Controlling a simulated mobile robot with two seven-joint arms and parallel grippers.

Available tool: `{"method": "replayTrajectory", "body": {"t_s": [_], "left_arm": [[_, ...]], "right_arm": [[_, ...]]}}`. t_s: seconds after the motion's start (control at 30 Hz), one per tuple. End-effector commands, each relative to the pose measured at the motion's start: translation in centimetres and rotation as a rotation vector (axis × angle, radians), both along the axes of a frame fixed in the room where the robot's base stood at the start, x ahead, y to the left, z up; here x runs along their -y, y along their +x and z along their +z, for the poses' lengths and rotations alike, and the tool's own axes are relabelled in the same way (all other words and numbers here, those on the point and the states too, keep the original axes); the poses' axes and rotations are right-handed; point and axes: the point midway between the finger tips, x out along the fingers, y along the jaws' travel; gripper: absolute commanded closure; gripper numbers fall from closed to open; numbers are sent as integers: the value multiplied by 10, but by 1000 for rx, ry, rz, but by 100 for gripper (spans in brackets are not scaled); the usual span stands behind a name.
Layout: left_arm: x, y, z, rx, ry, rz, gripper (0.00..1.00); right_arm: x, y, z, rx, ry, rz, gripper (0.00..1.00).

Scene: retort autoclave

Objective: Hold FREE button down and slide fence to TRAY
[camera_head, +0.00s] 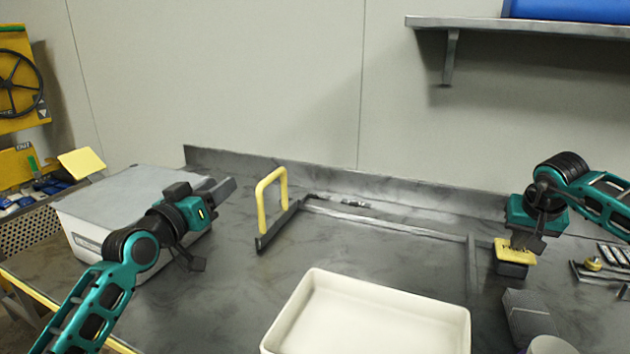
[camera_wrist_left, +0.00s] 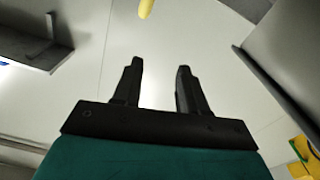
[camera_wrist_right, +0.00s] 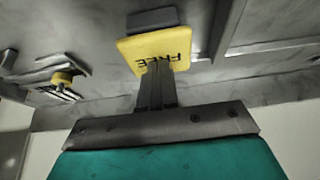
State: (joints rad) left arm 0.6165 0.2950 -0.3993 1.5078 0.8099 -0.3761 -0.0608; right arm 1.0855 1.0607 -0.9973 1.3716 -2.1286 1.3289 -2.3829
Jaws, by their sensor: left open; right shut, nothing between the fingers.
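The fence is a dark bar with a tall yellow loop handle (camera_head: 270,200), standing at the left end of a rail frame on the bench. My left gripper (camera_head: 212,187) is open and empty, left of the handle and apart from it. The handle's tip (camera_wrist_left: 146,9) shows at the top of the left wrist view, beyond the fingers. The yellow FREE button (camera_head: 515,252) sits on a dark block at the right. My right gripper (camera_wrist_right: 157,68) is shut and empty, its fingertips at the button's face. I cannot tell how far the button is pressed.
A white tray (camera_head: 448,318) stands in front of the rails. A grey-lidded white box (camera_head: 120,190) is behind my left arm. A grey block (camera_head: 528,315) and a round cup (camera_head: 552,345) stand at the front right. A shelf (camera_head: 530,27) hangs above.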

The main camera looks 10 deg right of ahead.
Motion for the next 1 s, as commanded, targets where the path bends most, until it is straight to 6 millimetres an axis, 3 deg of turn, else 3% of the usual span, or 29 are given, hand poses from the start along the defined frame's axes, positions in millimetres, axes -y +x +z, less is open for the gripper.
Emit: {"method": "replayTrajectory", "body": {"t_s": [0.1,0.4,1.0], "left_arm": [[24,-10,-15,-6,11,-8,58],[38,-15,-31,-21,40,3,58],[75,50,-31,-23,41,-2,58]], "right_arm": [[1,-1,-2,-5,-2,-1,100],[1,-1,-2,-3,-2,-2,100],[1,-1,-2,-3,-2,-2,100]]}}
